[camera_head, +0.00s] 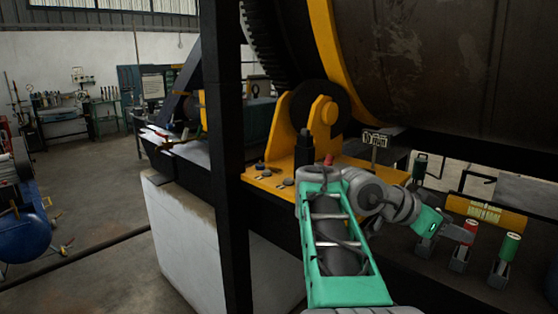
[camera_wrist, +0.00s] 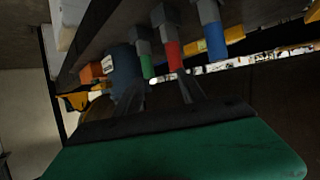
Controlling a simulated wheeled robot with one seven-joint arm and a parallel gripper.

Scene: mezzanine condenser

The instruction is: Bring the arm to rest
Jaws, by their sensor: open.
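My arm rises from the bottom of the head view, bends above the dark bench and reaches right. My gripper (camera_head: 453,230) is at its end, with a green body, beside a red cylinder (camera_head: 470,228) in a grey holder. In the wrist view my gripper (camera_wrist: 160,92) shows two dark fingers spread apart with nothing seen held between them. Beyond the fingertips are a green cylinder (camera_wrist: 147,66), a red cylinder (camera_wrist: 174,55) and a blue cylinder (camera_wrist: 215,38), upside down in grey holders. The blue one does not show in the head view.
A green cylinder (camera_head: 510,245) stands in a holder at the right. A yellow bracket (camera_head: 312,125) and a large drum (camera_head: 430,60) stand behind the arm. A black post (camera_head: 224,150) is left. Open floor (camera_head: 95,215) lies farther left.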

